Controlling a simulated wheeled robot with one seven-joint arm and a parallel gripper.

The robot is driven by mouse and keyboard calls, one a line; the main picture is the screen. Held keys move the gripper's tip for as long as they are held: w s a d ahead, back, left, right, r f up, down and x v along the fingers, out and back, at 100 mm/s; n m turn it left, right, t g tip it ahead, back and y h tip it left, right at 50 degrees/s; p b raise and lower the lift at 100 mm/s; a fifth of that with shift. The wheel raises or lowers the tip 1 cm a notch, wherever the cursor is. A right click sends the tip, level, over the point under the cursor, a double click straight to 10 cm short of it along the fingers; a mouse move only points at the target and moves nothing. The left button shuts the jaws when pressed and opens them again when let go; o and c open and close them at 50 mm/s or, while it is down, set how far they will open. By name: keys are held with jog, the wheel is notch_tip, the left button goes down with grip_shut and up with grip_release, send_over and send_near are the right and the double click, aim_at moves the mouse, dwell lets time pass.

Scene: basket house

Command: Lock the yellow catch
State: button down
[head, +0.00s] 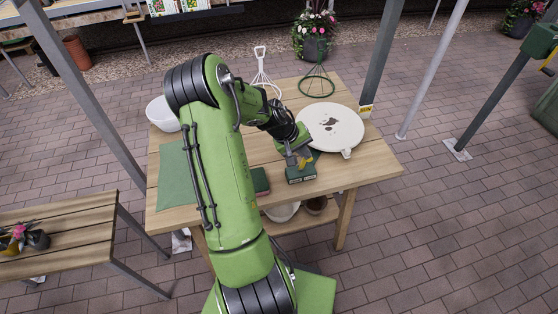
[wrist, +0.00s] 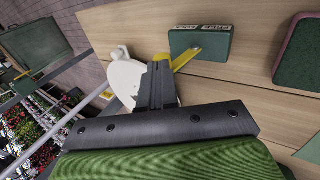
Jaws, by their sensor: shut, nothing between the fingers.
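The yellow catch (wrist: 187,59) shows as a slanting yellow bar in the wrist view, at the edge of a small dark green block (wrist: 205,42) with white labels on its side.
A round white lid-like disc (head: 332,127) lies behind the block to the right. A second green block with a pinkish edge (head: 260,182) is to the left. A green mat (head: 175,178), white bowl (head: 162,114) and wire stands (head: 317,85) share the wooden table (head: 375,172).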

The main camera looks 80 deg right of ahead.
jog(key=shift+s+d+f+t, duration=0.1)
jog(key=shift+s+t, duration=0.1)
jog(key=shift+t, duration=0.1)
jog(key=shift+r+p, duration=0.5)
jog(key=shift+r, duration=0.35)
notch_tip(320, 180, up, 14)
jog(key=w+a+p, duration=0.2)
jog(key=p, duration=0.1)
jog(key=shift+w+f+p, duration=0.2)
jog(key=shift+w+p, duration=0.05)
jog(key=shift+p, duration=0.1)
